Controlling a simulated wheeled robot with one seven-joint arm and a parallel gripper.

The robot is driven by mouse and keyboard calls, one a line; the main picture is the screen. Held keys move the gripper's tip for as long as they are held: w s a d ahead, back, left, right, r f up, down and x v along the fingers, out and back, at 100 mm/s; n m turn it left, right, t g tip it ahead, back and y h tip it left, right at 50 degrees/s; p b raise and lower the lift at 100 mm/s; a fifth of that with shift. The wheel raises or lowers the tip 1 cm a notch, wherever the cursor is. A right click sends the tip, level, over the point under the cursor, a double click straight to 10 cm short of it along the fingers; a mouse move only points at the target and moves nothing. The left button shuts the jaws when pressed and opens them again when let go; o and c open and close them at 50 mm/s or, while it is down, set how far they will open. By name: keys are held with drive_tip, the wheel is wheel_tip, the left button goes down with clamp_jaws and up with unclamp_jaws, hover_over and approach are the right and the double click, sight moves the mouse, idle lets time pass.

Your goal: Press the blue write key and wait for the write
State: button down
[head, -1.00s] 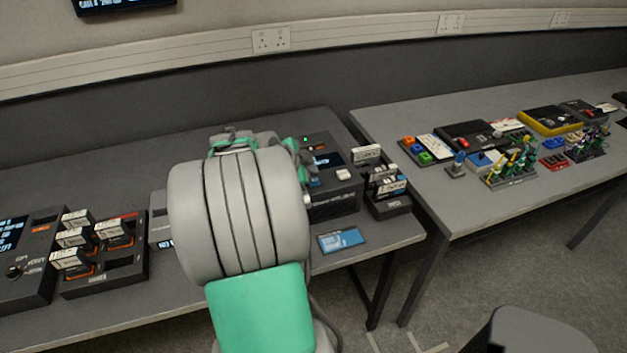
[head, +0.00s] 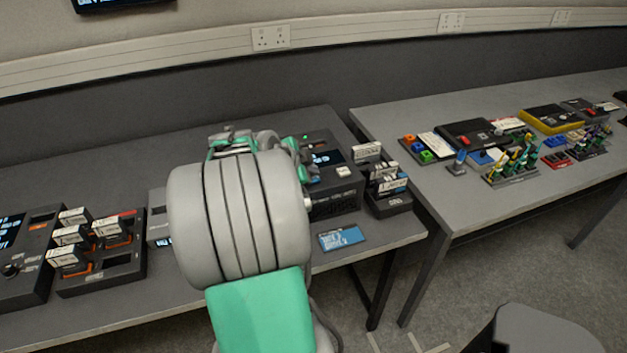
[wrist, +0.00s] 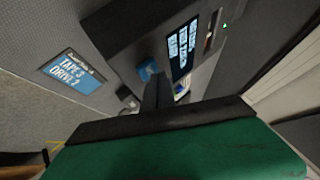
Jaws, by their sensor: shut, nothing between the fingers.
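The dark drive unit (head: 335,207) stands on the near table, partly behind my arm in the head view. Its screen (head: 328,158) is lit, and a green light shows at its back. In the wrist view, the screen (wrist: 181,48) shows blue-white text too small to read. The blue key (wrist: 147,70) is beside the screen, just beyond my gripper's tip. My gripper (wrist: 157,90) is shut and empty, with its dark fingers together over the unit's top. I cannot tell whether the tip touches the key. In the head view, my arm hides the fingertips.
A blue label card (head: 342,239) lies in front of the unit. A rack of cartridges (head: 391,198) stands close to its right. Another cartridge rack (head: 103,278) and a device with a screen (head: 22,290) are at left. A second table (head: 470,215) holds several coloured items.

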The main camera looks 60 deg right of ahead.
drive_tip(key=shift+f+b, duration=0.5)
drive_tip(key=shift+b, duration=0.15)
idle(0.8)
drive_tip(key=shift+r, duration=0.15)
drive_tip(key=shift+r+p, duration=0.3)
drive_tip(key=shift+r, duration=0.5)
drive_tip(key=shift+r+p, duration=1.05)
drive_tip(key=shift+r, duration=1.45)
